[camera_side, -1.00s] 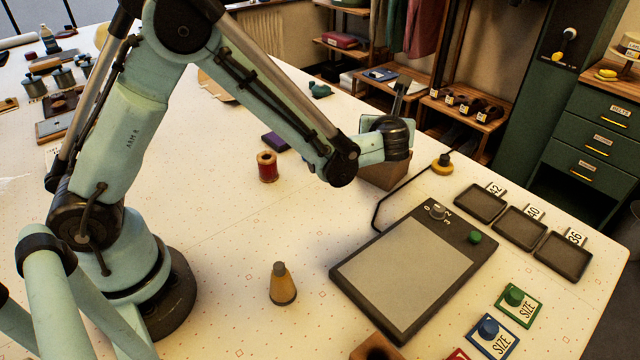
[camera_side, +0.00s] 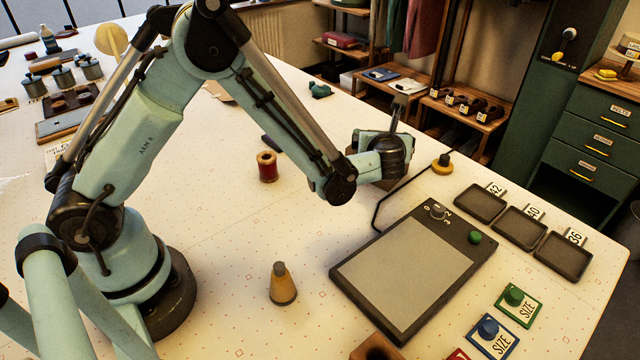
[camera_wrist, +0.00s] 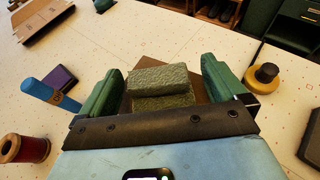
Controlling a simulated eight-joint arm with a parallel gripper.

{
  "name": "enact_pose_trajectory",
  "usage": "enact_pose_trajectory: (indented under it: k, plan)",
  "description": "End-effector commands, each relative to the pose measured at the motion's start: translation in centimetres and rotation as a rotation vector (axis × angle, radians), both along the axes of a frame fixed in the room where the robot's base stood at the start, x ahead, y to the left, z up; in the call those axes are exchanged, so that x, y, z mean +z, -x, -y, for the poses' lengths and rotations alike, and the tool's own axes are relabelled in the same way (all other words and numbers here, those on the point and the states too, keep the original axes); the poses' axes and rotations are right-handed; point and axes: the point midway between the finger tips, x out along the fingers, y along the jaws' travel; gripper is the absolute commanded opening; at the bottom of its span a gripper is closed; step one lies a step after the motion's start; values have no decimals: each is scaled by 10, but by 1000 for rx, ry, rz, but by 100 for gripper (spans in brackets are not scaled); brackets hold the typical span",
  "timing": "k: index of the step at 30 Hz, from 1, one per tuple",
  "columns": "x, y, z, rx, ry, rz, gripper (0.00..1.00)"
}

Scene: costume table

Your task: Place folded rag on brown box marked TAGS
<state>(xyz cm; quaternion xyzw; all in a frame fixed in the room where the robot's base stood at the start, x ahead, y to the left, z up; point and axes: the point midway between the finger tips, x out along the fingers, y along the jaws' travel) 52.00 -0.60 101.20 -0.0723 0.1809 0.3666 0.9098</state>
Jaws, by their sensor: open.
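The folded rag (camera_wrist: 162,84) is grey-green and thick, and lies between my fingers in the wrist view. A brown box (camera_wrist: 202,92) shows behind and beside it, under the rag. The box also shows in the side view (camera_side: 392,184), partly hidden below my gripper. No TAGS lettering is visible. My gripper (camera_wrist: 164,68) is open, with one green pad on each side of the rag and gaps showing between. In the side view my gripper (camera_side: 382,155) is low over the box and the rag is hidden. Whether the rag fully touches the box top is hard to tell.
A red spool (camera_side: 267,167) and a wooden cone (camera_side: 282,284) stand left of the box. A yellow-based knob (camera_side: 442,164) is close on its right. Dark trays (camera_side: 520,228) line the right edge.

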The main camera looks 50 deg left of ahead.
Motion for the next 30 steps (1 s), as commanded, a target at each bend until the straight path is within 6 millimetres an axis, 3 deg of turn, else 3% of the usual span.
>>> enact_pose_trajectory:
  k: [8, 21, 30]
  plan:
    - [6, 4, 4, -1, 0, 0, 98]
    - [38, 61, 59, -4, 0, -1, 98]
    - [49, 80, 75, 6, 13, 3, 98]
